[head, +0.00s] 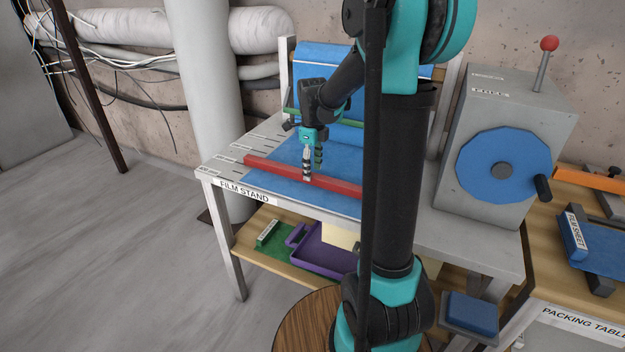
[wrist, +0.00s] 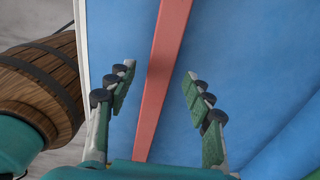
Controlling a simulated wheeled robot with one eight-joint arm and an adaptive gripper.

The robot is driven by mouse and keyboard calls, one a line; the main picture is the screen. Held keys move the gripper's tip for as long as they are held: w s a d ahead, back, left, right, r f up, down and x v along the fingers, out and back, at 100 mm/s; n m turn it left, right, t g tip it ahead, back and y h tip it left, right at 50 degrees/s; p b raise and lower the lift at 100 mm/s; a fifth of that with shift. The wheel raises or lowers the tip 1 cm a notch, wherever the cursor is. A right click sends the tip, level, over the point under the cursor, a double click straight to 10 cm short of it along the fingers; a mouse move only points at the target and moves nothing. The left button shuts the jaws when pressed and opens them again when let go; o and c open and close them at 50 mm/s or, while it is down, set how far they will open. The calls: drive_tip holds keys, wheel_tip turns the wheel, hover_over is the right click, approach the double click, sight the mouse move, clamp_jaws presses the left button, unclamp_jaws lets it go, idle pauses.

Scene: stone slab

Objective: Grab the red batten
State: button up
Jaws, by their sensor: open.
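The red batten (head: 270,170) is a long straight bar lying on blue film on top of the film stand (head: 225,170). In the head view it runs from the left of the stand toward the right, where my arm hides part of it. My gripper (head: 312,172) points down over the batten. In the wrist view the batten (wrist: 163,70) runs lengthwise between the two open fingers of my gripper (wrist: 157,90), with a gap on each side. No touch shows there. The batten's lower end is hidden behind my gripper's body in the wrist view.
A blue film roll (head: 318,72) stands at the back of the stand. A grey machine with a blue disc (head: 480,150) stands to the right. The floor at left is clear.

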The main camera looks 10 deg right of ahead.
drive_tip(key=shift+f, duration=1.1)
clamp_jaws()
